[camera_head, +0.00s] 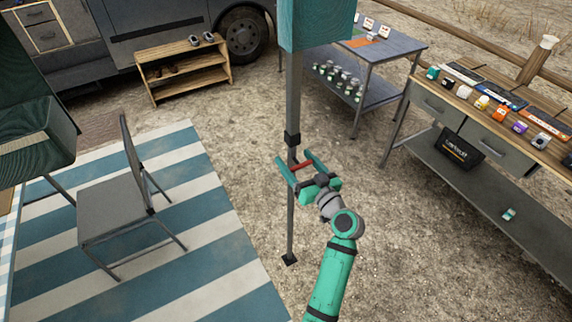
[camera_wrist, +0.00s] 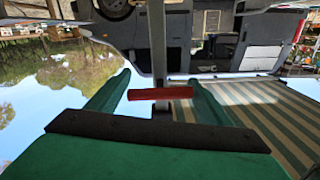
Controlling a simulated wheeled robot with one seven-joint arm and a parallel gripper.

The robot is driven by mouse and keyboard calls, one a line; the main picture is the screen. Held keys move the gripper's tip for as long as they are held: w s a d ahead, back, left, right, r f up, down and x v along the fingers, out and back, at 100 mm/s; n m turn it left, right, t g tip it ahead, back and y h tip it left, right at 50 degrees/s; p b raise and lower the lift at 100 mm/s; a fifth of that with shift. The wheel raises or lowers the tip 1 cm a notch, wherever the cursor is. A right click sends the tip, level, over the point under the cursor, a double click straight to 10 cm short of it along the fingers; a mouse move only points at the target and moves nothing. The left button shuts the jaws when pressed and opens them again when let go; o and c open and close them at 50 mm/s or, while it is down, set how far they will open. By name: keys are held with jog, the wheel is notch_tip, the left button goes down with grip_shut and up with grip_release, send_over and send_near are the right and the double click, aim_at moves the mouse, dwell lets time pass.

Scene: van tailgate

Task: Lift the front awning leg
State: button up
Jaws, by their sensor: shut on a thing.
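The front awning leg (camera_head: 290,215) is a thin grey upright pole with a dark collar (camera_head: 292,139) and a small dark foot (camera_head: 289,260). The foot appears to be at the gravel; I cannot tell whether it touches. A short red bar (camera_head: 302,165) crosses the leg below the collar. My gripper (camera_head: 292,158) is shut on the red bar, one green finger at each end. In the wrist view, which is upside down, the red bar (camera_wrist: 160,94) spans between the fingers, with the leg (camera_wrist: 157,45) behind it. The leg's top is hidden by a teal block (camera_head: 316,22).
A grey folding chair (camera_head: 112,208) stands on a striped mat (camera_head: 200,285) to the left. A wooden shoe rack (camera_head: 183,66) stands by the van. A grey table (camera_head: 398,46) and a long workbench (camera_head: 440,110) with small goods stand to the right. Gravel around the leg is clear.

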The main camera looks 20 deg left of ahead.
jog(key=shift+r, duration=0.4)
jog(key=o, duration=1.5)
jog(key=shift+f, duration=0.1)
jog(key=shift+s+d, duration=0.2)
jog(key=shift+d, duration=0.05)
jog(key=v, duration=1)
jog(key=shift+d, duration=0.1)
